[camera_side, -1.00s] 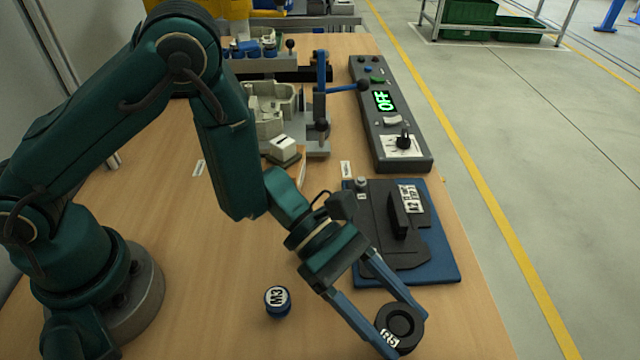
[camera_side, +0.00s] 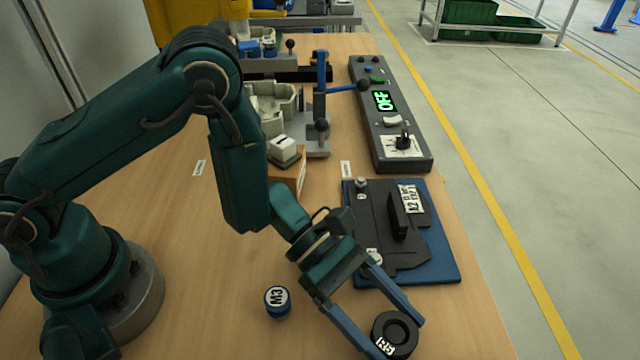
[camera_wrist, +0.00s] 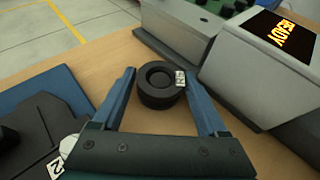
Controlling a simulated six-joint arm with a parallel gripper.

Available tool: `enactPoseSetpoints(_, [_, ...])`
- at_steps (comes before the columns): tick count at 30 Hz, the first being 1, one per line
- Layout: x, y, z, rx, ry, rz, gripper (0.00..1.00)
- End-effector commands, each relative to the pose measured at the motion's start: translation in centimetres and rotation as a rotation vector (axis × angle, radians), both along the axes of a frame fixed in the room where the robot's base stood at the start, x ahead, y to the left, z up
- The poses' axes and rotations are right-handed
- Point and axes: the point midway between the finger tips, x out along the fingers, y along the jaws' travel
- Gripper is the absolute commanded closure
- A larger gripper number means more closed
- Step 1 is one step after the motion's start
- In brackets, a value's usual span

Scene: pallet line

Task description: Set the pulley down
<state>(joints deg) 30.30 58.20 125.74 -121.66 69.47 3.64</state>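The pulley (camera_side: 402,328) is a black ring-shaped wheel with a white R5 label. It sits low over the wooden table near the front edge in the side view, and appears to rest on the table. It also shows in the wrist view (camera_wrist: 157,84), between the two fingertips. My gripper (camera_side: 401,340) points down at the pulley with one blue finger on each side. The fingers look slightly apart from it, with a narrow gap clearest at the left finger in the wrist view (camera_wrist: 160,70). The underside of the pulley is hidden.
A blue cylinder (camera_side: 277,302) labelled M3 stands left of my gripper. A blue board (camera_side: 440,262) with black fixture parts lies behind the pulley. A grey control panel (camera_side: 370,90) reads OFF. In the wrist view, a grey box with a READY screen (camera_wrist: 280,30) stands at right.

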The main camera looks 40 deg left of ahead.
Motion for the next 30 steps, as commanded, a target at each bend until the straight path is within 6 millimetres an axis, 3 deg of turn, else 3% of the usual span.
enactPoseSetpoints(9, [0.1,3.0,1.9,-0.002,-0.004,0.004,0.24])
enactPoseSetpoints(18, [0.1,2.8,6.3,-0.002,-0.006,0.001,0.24])
enactPoseSetpoints(30, [-0.5,2.9,9.7,-0.001,-0.058,-0.054,0.24])
